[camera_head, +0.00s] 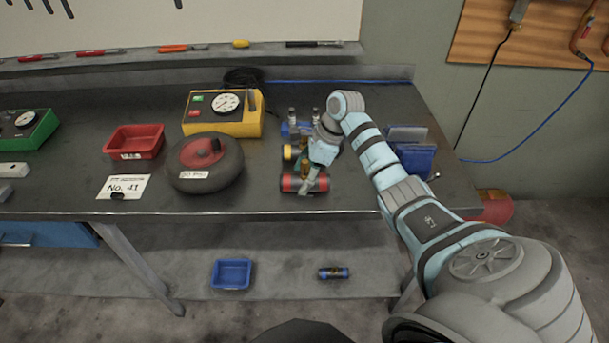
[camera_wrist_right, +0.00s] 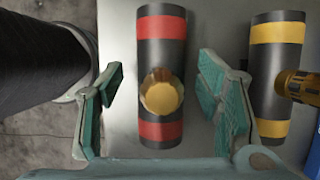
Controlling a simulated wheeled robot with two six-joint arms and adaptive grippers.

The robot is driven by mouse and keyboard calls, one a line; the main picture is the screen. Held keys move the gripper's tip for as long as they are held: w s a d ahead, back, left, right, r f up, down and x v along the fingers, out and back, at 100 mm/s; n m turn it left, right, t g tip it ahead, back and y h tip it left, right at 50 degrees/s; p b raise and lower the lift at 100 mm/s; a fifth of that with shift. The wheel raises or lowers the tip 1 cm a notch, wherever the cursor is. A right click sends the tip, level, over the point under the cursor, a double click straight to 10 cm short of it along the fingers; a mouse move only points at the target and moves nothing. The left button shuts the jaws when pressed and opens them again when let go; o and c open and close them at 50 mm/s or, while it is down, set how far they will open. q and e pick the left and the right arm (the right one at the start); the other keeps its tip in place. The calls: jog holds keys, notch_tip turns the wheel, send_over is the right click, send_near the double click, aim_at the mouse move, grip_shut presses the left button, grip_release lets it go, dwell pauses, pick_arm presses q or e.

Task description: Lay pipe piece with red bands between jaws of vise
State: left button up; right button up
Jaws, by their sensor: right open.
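The pipe piece with red bands (camera_head: 289,184) lies on the workbench near its front edge. In the wrist view the open fingers (camera_wrist_right: 160,80) stand on either side of the pipe, with visible gaps. The blue vise (camera_head: 416,161) stands to the right, partly behind my right arm, with grey jaw plates. My left gripper is not in view.
A yellow-banded pipe (camera_wrist_right: 277,62) lies beside the red-banded one, close to one finger. More fittings stand behind my gripper. A wheel (camera_head: 206,165), a red bin (camera_head: 134,141) and a yellow gauge box (camera_head: 222,113) are to the left. The bench's front edge (camera_head: 240,215) is close.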

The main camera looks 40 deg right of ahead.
jog(key=v, duration=1.2)
jog(key=shift+r, duration=0.1)
